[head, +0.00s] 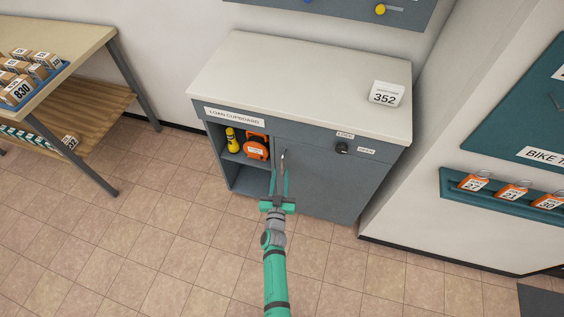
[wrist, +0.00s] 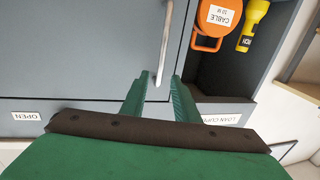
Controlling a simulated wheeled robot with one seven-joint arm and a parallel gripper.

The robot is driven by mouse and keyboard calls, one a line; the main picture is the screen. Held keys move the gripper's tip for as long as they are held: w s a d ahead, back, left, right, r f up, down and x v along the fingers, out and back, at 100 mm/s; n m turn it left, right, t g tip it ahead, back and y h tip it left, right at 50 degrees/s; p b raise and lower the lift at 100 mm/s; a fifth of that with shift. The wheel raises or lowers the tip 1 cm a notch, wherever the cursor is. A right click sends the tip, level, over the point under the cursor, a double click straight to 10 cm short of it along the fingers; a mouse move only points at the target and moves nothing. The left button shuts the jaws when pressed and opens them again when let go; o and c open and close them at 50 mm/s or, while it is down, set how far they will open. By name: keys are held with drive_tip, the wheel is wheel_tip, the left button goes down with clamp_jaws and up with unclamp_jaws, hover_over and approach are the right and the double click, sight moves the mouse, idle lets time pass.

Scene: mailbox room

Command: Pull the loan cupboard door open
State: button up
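The loan cupboard (head: 310,75) is grey with a pale top and stands against the wall. Its door (head: 318,186) fills the right part of the front and looks shut; it also shows in the wrist view (wrist: 75,50). A slim upright metal handle (head: 283,160) is on the door's left side, and it shows in the wrist view (wrist: 165,40). My gripper (head: 280,171) is at the handle, fingers spread. In the wrist view, the handle's end lies between my fingertips (wrist: 162,77), with gaps visible. A dark knob (head: 342,148) sits above the door near LOCK and OPEN labels.
The open shelf beside the door holds a yellow torch (head: 232,140) and an orange cable reel (head: 256,147). A parcel table (head: 85,45) stands at left. A teal rack (head: 500,205) is on the right wall. The tiled floor (head: 180,250) in front is clear.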

sight(282, 163)
drive_tip(key=w, duration=0.7)
drive_tip(key=shift+d, duration=0.3)
clamp_jaws()
